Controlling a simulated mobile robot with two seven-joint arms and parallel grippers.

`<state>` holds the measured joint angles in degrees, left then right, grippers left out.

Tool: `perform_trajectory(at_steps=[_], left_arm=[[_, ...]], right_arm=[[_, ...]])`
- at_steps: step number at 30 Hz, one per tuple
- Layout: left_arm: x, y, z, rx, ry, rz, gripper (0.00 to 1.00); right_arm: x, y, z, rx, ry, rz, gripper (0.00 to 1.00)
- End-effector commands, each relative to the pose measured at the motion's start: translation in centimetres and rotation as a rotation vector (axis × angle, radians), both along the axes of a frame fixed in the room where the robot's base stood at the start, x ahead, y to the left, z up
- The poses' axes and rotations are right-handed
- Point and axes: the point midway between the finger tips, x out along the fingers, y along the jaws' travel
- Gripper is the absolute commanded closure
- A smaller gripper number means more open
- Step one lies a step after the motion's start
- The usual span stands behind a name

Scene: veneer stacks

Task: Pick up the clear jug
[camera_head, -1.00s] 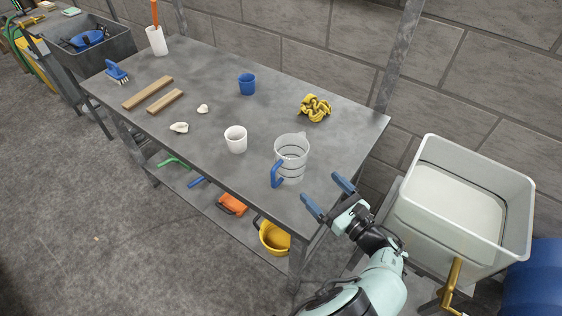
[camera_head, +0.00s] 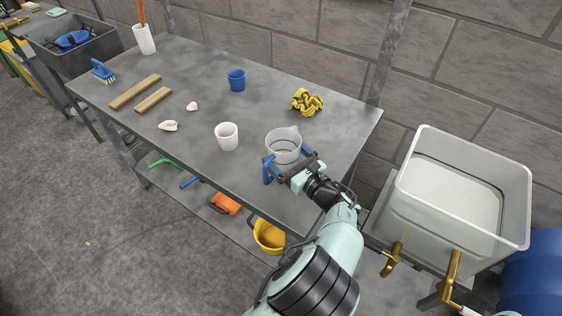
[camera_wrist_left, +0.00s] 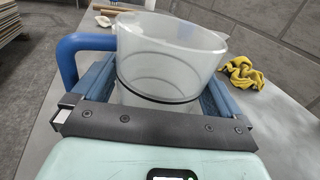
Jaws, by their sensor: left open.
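The clear jug (camera_head: 284,143) stands upright near the right end of the grey metal table, its blue handle to the left. My left gripper (camera_head: 288,160) is open at the jug, its blue fingers on either side of the body. In the left wrist view the jug (camera_wrist_left: 168,55) fills the space between the fingers (camera_wrist_left: 150,88), with the blue handle (camera_wrist_left: 68,58) outside the left finger. I cannot tell whether the fingers touch the jug. Its lower part is hidden by the gripper in both views. My right gripper is not in view.
A white cup (camera_head: 227,137) stands left of the jug. A yellow cloth (camera_head: 307,103) lies behind it, also seen in the wrist view (camera_wrist_left: 241,73). A blue cup (camera_head: 237,80) is farther back. A large translucent tub (camera_head: 512,195) stands right of the table.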

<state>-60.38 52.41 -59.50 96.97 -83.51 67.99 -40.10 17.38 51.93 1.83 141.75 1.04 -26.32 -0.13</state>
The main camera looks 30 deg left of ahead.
Motion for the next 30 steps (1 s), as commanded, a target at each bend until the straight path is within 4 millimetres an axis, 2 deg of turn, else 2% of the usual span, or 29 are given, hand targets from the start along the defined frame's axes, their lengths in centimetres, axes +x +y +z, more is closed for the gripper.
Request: perform_trajectory(at_steps=[3, 8, 9, 12, 20, 23, 26, 30], left_arm=[[0.4, 0.8, 0.0, 0.001, 0.000, -0.001, 0.00], [0.4, 0.8, 0.1, 0.000, -0.001, -0.001, 0.00], [0.4, 0.8, 0.1, 0.000, -0.001, -0.001, 0.06], [0.4, 0.8, 0.1, 0.000, -0.001, -0.001, 0.37], [0.4, 0.8, 0.1, 0.000, -0.001, -0.001, 0.37], [0.4, 0.8, 0.7, 0.000, -0.003, -0.001, 0.37], [0.4, 0.8, 2.1, -0.001, -0.005, -0.001, 0.37], [0.4, 0.7, 5.6, -0.004, -0.008, -0.002, 0.37]], right_arm=[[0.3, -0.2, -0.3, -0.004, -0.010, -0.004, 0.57], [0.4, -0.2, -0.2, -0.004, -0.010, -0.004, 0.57], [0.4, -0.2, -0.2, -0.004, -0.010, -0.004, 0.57], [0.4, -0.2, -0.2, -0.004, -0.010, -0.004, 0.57], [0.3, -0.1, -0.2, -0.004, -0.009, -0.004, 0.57], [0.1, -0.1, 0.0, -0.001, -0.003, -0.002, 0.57], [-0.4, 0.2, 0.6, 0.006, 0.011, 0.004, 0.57], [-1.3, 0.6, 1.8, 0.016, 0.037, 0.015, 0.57]])
